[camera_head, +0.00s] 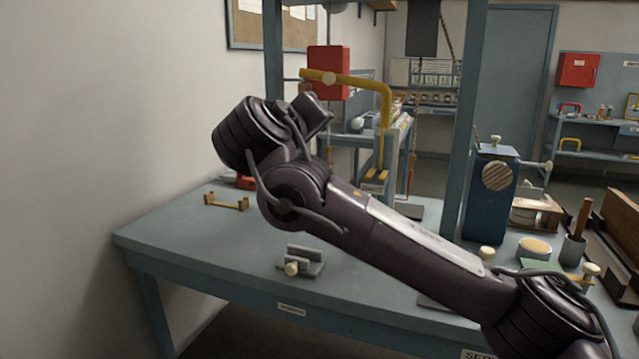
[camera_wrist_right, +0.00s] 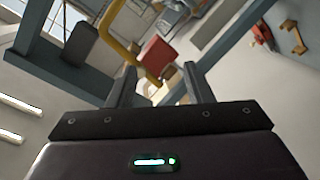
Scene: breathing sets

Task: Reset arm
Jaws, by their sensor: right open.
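My right arm reaches in from the lower right of the head view and crosses over the bench towards the upper left, with its wrist raised above the bench. The right gripper's fingers cannot be made out clearly in the head view. In the right wrist view, the right gripper (camera_wrist_right: 159,72) has its two fingers apart, with nothing held between them. A red box (camera_head: 328,73) and a bent yellow bar (camera_head: 387,100) show behind the wrist. The red box (camera_wrist_right: 157,56) and yellow bar (camera_wrist_right: 118,45) also show beyond the fingers. My left gripper is not in view.
The blue-grey bench (camera_head: 180,235) carries a small brass handle (camera_head: 226,201) and a grey metal block (camera_head: 300,262). A blue canister (camera_head: 487,200) and a wooden-handled cup (camera_head: 573,250) stand on the right. Blue uprights (camera_head: 465,120) rise from the bench. A wall borders the left.

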